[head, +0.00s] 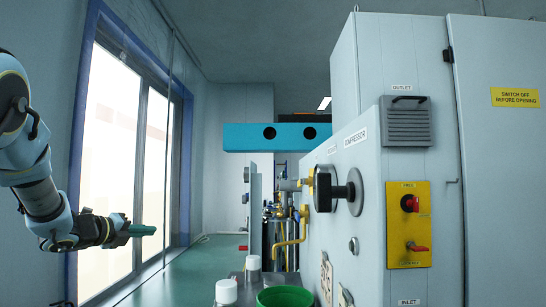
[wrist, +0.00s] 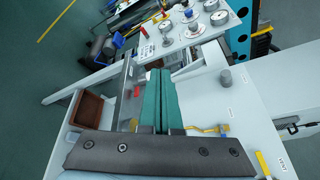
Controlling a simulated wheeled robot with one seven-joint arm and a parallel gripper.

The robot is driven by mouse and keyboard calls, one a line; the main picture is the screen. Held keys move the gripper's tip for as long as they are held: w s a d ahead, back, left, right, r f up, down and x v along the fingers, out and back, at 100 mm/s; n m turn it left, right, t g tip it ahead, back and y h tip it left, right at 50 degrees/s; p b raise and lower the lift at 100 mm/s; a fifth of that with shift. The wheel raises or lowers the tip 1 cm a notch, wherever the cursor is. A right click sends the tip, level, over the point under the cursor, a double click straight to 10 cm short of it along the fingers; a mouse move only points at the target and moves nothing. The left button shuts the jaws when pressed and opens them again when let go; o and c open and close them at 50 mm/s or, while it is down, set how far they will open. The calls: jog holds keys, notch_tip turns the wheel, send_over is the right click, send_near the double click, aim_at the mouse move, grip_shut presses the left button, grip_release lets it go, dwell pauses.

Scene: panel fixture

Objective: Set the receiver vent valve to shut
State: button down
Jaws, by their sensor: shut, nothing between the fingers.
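In the wrist view a label that seems to read VENT (wrist: 282,162) is at the lower right on a pale panel, with a yellow bar (wrist: 263,164) beside it. A thin yellow lever or pipe (wrist: 212,129) lies right of my fingers. I cannot tell which part is the receiver vent valve, or its setting. In the head view a bent yellow pipe or handle (head: 302,226) shows beyond the compressor panel. My gripper (head: 153,230) is at the left in front of the window, well apart from the panels. Its green fingers (wrist: 160,74) are shut together and empty.
A black knob (head: 322,188) sticks out from the compressor panel (head: 368,185). A yellow plate (head: 395,225) carries a red knob and a red lever. White-capped containers and a green bucket (head: 285,297) stand in front. The green floor (head: 190,275) by the window is clear.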

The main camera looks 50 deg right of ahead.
aim_at(301, 183)
jog(key=s+d+r+m+g+p, duration=0.5)
jog(key=s+d+r+m+g, duration=0.35)
jog(key=s+m, duration=0.2)
jog(key=s+d+r+m+g+y+p, duration=0.1)
jog(key=s+d+m+g+y+p, duration=0.1)
jog(key=s, duration=0.6)
jog(key=s+d+r+m+g+y+p, duration=0.1)
jog(key=s+d+m+g+y+p, duration=0.1)
jog(key=s+m+p, duration=0.5)
jog(key=s+d+r+m+g+y+p, duration=0.1)
jog(key=s+d+m+g+y+p, duration=0.2)
jog(key=s, duration=0.7)
jog(key=shift+d+m+p, duration=0.75)
jog(key=shift+d+m, duration=0.1)
jog(key=shift+m, duration=0.3)
jog(key=shift+r+b, duration=0.15)
jog(key=shift+b, duration=0.95)
jog(key=shift+d+r+m+b, duration=0.1)
jog(key=shift+r+m+b, duration=0.4)
jog(key=shift+r+b, duration=0.55)
